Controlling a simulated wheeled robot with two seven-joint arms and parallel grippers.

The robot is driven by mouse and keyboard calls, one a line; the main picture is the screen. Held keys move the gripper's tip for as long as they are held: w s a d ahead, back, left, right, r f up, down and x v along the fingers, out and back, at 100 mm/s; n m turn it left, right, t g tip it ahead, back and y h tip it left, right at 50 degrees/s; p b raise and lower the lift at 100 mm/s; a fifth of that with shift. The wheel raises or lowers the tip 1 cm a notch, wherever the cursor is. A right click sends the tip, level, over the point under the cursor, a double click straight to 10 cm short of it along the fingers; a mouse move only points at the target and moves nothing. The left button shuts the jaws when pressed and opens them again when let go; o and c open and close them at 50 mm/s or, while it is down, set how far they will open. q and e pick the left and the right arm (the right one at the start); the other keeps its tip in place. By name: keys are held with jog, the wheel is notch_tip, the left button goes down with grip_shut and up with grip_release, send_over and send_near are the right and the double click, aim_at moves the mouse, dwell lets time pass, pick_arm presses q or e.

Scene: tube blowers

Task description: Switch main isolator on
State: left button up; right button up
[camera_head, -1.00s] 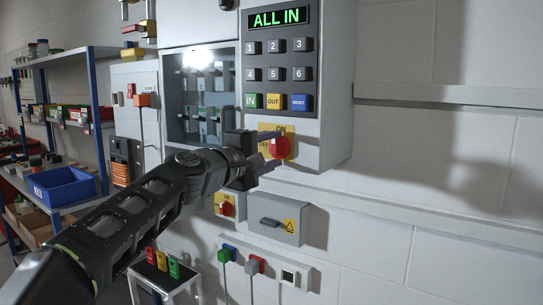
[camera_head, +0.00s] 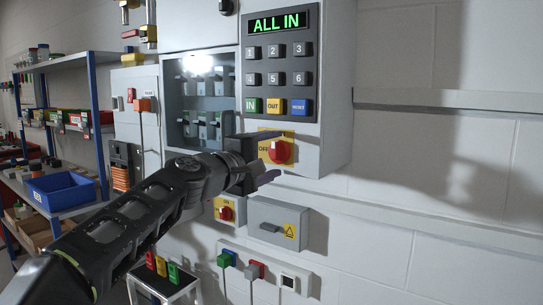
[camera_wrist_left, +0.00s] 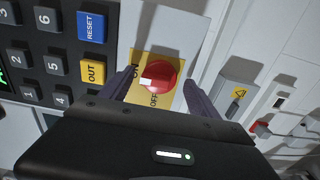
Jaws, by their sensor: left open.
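A red rotary knob (camera_head: 280,151) on a yellow plate sits on the front of the grey cabinet below the keypad. The wrist view shows the same knob (camera_wrist_left: 158,77) with a white mark on its left side, ON lettered to its left and OFF below it. I cannot tell exactly which label the mark points at. My left gripper (camera_head: 268,159) is open in front of the plate. In the wrist view its fingers (camera_wrist_left: 158,88) stand on either side of the knob, apart from it. My right gripper is not in view.
A keypad panel (camera_head: 282,75) with an ALL IN display is just above. Shelving with a blue bin (camera_head: 62,190) stands at the left.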

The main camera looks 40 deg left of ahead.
pick_arm(q)
jog(key=s, duration=0.7)
jog(key=shift+s, duration=0.4)
jog(key=shift+d, duration=0.1)
